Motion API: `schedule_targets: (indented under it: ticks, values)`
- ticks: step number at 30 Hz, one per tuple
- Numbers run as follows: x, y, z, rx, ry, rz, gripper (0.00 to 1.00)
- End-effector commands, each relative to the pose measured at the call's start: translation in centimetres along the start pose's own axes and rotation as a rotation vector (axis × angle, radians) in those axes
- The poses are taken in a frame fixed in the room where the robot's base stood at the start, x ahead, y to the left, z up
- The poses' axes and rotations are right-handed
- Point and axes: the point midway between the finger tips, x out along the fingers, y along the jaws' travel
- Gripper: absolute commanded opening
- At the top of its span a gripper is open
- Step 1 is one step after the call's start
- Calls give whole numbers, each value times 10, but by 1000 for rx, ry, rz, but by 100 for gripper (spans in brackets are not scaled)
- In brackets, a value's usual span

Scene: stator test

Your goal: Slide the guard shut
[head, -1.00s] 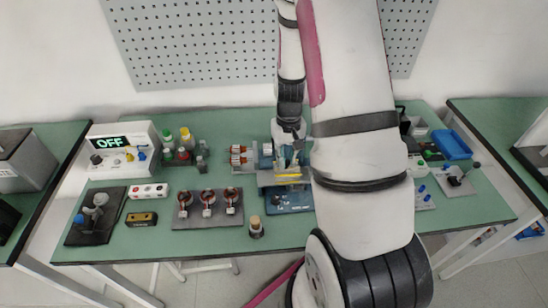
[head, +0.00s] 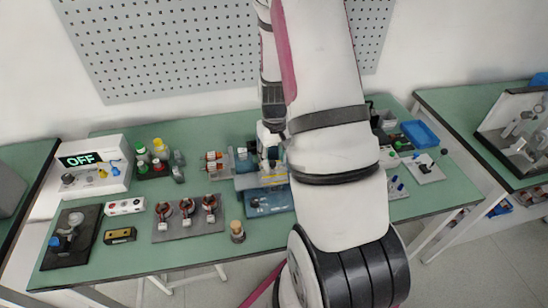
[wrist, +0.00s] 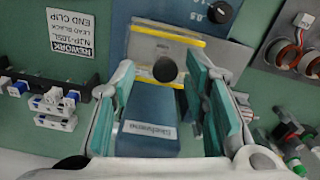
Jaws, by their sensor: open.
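The guard (wrist: 137,47) is a clear panel with yellow edge strips and a round black knob (wrist: 165,69). It sits on a blue fixture (head: 266,203) near the middle of the bench, and its yellow edge (head: 275,181) shows in the head view. My gripper (wrist: 163,76) is open above the fixture, one green-padded finger on each side of the knob in the wrist view. I cannot tell the height gap to the knob. A blue labelled block (wrist: 150,133) shows between the fingers. My arm hides part of the fixture in the head view.
A plate with several copper-wound stators (head: 187,216) lies left of the fixture. Connector parts (wrist: 45,105) and a rework label (wrist: 73,47) lie beside the fixture. A blue tray (head: 420,135) is at right.

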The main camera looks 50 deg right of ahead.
Motion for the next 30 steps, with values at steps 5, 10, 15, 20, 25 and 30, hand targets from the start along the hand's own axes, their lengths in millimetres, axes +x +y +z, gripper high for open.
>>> schedule_targets:
  ticks: [5,10,15,20,25,30]
  values:
    - [-17,0,-1,-1,5,1,41]
    - [-50,0,-1,0,6,1,41]
    - [-84,0,-1,0,6,1,41]
    - [-107,1,-1,0,4,1,41]
    - [-118,1,0,0,1,1,41]
    - [-120,1,0,0,0,1,41]
